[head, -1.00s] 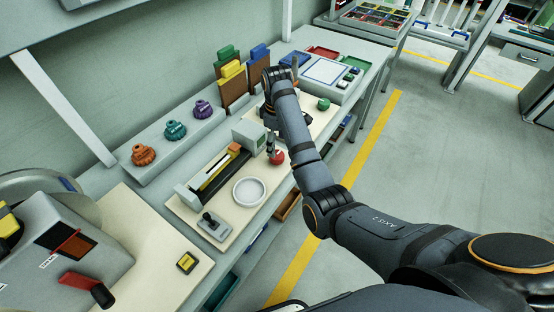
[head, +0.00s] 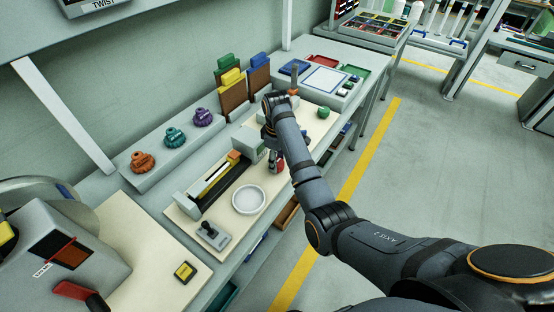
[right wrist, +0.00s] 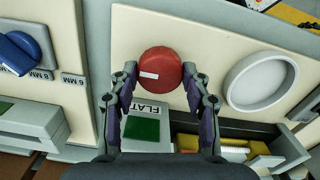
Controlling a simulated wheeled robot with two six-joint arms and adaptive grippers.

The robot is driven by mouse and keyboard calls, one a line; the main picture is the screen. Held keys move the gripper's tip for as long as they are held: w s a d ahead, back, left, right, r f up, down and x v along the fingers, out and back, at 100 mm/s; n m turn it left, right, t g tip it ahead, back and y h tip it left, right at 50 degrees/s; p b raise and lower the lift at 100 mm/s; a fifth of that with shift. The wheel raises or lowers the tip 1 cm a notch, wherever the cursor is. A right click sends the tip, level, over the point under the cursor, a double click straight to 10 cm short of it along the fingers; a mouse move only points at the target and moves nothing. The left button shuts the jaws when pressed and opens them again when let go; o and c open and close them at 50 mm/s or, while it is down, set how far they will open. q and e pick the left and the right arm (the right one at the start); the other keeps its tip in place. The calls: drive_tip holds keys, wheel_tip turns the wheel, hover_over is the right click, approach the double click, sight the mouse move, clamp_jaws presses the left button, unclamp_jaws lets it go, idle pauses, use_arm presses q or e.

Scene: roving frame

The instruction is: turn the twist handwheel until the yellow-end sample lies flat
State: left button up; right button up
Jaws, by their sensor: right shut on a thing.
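The red round handwheel (right wrist: 161,74) with a white mark on its face sits between the fingers of my right gripper (right wrist: 161,88) in the right wrist view. The fingers are shut on its sides. In the head view my right gripper (head: 276,158) comes down over the handwheel (head: 277,167) and partly hides it. The twist rig's sample shows as a pale strip with a yellow-orange end (head: 233,157). That yellow end also shows in the right wrist view (right wrist: 264,161). I cannot tell whether it lies flat. A green panel (right wrist: 142,128) sits beside a FLAT label. My left gripper is out of view.
A round white dish (head: 249,199) and a grey joystick box (head: 211,236) stand beside the rig on the cream board. Orange, teal and purple knobs (head: 174,137) line the shelf behind. The floor to the right of the bench is clear.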

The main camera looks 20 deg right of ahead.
drive_tip(key=shift+r+m+p, duration=0.25)
drive_tip(key=shift+m+p, duration=0.05)
drive_tip(key=shift+p, duration=0.5)
drive_tip(key=shift+c, duration=0.2)
drive_tip(key=m+p, duration=0.2)
drive_tip(key=p, duration=0.2)
drive_tip(key=shift+f+m+p, duration=0.15)
drive_tip(key=shift+m+p, duration=1.1)
drive_tip(key=shift+m, duration=0.35)
drive_tip(key=o, duration=1.2)
drive_tip(key=shift+c, duration=0.2)
drive_tip(key=shift+f, duration=0.1)
wheel_tip(320, 180, up, 12)
